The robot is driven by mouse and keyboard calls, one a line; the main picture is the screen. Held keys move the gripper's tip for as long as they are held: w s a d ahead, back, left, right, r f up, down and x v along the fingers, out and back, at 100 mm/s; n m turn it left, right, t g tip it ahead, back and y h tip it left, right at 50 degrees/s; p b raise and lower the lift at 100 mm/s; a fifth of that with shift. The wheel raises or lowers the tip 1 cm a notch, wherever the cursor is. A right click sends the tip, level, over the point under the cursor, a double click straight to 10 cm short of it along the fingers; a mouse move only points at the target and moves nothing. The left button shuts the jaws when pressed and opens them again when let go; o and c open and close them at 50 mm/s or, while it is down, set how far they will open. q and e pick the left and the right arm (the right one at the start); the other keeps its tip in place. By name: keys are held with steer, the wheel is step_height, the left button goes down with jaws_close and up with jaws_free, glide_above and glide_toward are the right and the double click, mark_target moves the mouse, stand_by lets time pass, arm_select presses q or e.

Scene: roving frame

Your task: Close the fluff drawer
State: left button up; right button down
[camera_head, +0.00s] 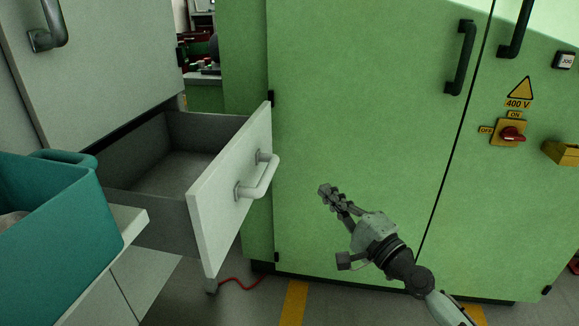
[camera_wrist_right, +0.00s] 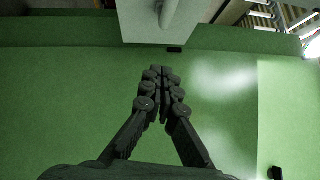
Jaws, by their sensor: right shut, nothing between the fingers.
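The fluff drawer (camera_head: 222,195) is pulled well out of a grey cabinet at the left in the head view. Its inside looks empty where it shows. Its white front carries a white bar handle (camera_head: 258,180). My right gripper (camera_head: 325,191) is shut and empty, to the right of the drawer front and apart from it, before the green cabinet. In the right wrist view, the shut fingers (camera_wrist_right: 160,75) point up the picture toward the pale drawer front and handle (camera_wrist_right: 168,12) at the top. My left gripper is not in view.
A teal bin (camera_head: 65,215) stands on a pale ledge at the lower left, beside the open drawer. A tall green cabinet (camera_head: 350,120) with dark handles and a red switch (camera_head: 512,134) fills the right. A red cable (camera_head: 240,284) lies on the floor.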

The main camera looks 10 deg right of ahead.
arm_select(q)
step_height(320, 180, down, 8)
steer(key=p, duration=0.3)
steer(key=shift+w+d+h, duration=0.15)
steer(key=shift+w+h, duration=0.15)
arm_select(e)
steer(key=w+a+r, duration=0.2)
steer(key=w+a, duration=0.5)
steer(key=w, duration=0.1)
steer(key=shift+w+a, duration=0.2)
steer(key=shift+f, duration=0.1)
